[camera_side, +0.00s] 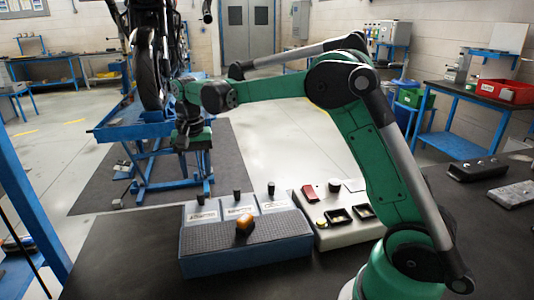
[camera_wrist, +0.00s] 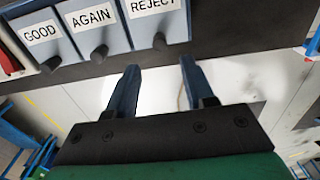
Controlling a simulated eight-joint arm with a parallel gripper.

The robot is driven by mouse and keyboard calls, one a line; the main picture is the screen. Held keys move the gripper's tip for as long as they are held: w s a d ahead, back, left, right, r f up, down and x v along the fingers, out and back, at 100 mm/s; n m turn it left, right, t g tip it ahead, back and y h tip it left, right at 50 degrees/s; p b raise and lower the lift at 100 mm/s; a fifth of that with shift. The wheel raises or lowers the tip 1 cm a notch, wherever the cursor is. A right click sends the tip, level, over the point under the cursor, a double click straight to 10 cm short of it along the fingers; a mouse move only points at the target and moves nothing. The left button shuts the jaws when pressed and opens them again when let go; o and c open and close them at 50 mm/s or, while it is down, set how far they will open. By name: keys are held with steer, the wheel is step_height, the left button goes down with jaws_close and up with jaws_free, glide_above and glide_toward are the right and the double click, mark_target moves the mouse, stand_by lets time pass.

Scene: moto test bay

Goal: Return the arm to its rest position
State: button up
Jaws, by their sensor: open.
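My green arm reaches left across the bench in the side view. My gripper (camera_side: 186,145) hangs at its end, in front of the blue lift stand and above and beyond the left end of the grey-blue box (camera_side: 245,262). In the wrist view my gripper (camera_wrist: 160,70) shows two dark blue fingers spread apart, with nothing between them. Beyond the fingers are the box's label panels reading GOOD (camera_wrist: 41,33), AGAIN (camera_wrist: 91,18) and REJECT (camera_wrist: 155,8), with black knobs. The fingers look clear of the panels.
An orange block (camera_side: 244,224) lies on the box's dark textured top. A beige control panel (camera_side: 345,236) stands to its right. A motorcycle wheel (camera_side: 150,70) sits on the blue lift stand (camera_side: 125,130). Black parts (camera_side: 478,168) lie at the bench's right. Open floor lies beyond the bench.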

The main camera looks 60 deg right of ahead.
steer(key=shift+r, duration=0.6)
steer(key=shift+s+a+r, duration=0.2)
steer(key=shift+s+r, duration=0.1)
steer(key=shift+s, duration=0.05)
steer(key=s+a+n+t, duration=0.2)
steer(key=s+n+t, duration=0.1)
steer(key=s, duration=0.4)
steer(key=s+a+n+t, duration=0.3)
steer(key=s+n+t, duration=0.1)
steer(key=s+n, duration=0.2)
steer(key=shift+s, duration=0.85)
